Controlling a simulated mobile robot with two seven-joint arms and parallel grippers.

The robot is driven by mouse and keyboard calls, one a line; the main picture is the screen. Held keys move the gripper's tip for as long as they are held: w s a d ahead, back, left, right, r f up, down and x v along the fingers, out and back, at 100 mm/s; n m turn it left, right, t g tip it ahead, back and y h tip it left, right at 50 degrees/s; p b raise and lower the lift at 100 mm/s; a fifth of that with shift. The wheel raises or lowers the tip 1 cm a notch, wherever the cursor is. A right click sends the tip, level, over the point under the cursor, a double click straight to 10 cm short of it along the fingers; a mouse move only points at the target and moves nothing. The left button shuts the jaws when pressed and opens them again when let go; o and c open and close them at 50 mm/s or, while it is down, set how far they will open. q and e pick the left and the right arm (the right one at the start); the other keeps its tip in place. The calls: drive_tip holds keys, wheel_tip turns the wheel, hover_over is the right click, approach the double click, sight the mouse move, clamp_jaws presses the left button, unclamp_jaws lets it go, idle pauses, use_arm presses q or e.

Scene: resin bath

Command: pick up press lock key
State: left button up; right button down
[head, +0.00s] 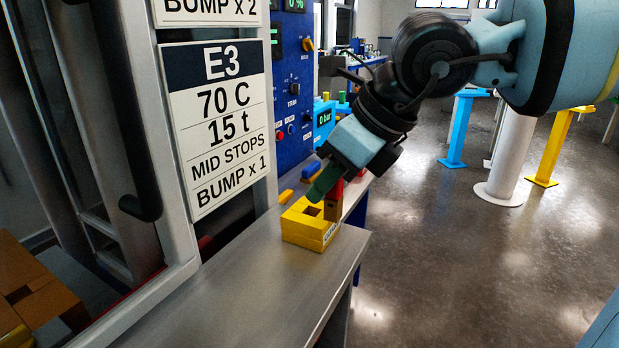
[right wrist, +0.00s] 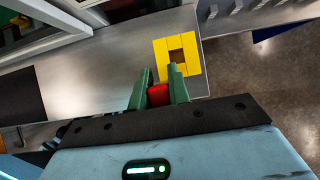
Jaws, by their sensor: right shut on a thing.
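The red press lock key (right wrist: 159,95) is between the green fingers of my right gripper (right wrist: 160,92) in the right wrist view, and the gripper is shut on it. In the head view my right gripper (head: 328,188) is at the right end of the metal bench, and a red part of the key (head: 338,188) shows behind a finger. A yellow block (head: 301,234) with a square hole sits just below the gripper. It also shows in the right wrist view (right wrist: 189,48), where its hole looks empty. My left gripper is not in view.
The metal bench (head: 228,287) is bare in front of the yellow block. Blue (head: 311,169) and orange (head: 286,196) pieces lie behind it. A press frame with an E3 sign (head: 221,130) stands at left, a blue control panel (head: 291,85) behind. Open floor lies right.

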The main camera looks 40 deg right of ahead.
drive_tip(key=s+a, duration=0.1)
drive_tip(key=s, duration=0.9)
drive_tip(key=shift+s+a+r+b, duration=0.2)
drive_tip(key=shift+s+r+b, duration=0.15)
drive_tip(key=shift+r+b, duration=0.1)
